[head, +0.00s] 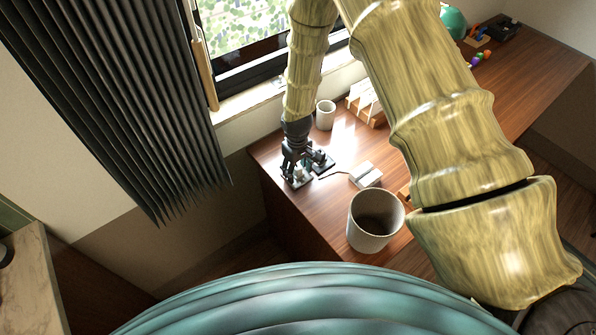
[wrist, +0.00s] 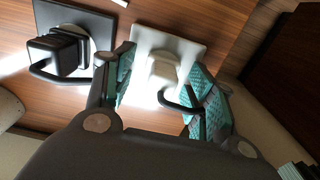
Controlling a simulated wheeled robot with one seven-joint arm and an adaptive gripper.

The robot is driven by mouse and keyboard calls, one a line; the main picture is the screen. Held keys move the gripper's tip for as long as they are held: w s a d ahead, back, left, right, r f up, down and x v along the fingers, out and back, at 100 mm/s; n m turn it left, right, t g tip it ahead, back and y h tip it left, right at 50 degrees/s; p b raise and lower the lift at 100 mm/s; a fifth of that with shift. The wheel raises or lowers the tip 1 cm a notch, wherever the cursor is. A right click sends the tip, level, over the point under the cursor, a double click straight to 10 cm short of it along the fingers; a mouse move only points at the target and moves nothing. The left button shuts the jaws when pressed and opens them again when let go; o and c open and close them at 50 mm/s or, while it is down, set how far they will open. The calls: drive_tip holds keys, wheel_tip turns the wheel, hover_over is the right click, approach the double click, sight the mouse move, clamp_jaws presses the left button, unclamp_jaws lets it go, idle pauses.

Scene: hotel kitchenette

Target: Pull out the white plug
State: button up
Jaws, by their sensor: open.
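The white plug (wrist: 163,70) sits in a white square plate (wrist: 185,48), with a dark cord running off it. My gripper (wrist: 165,92) is open, with one teal-padded finger on each side of the white plug. I cannot tell whether either pad touches it. In the head view, my gripper (head: 298,168) is low over the left end of the wooden desk and partly hides the plug and plate.
A black plug (wrist: 56,52) in a black plate (wrist: 98,28) stands close beside my left finger in the wrist view. On the desk (head: 312,222) are a large white bin-like container (head: 364,232), a white cup (head: 325,115) and a small white box (head: 366,174).

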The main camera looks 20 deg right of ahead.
sight(297, 167)
clamp_jaws()
idle(0.3)
drive_tip(key=shift+r, duration=0.2)
drive_tip(key=shift+r+p, duration=1.65)
drive_tip(key=shift+r, duration=1)
drive_tip(key=shift+r, duration=0.15)
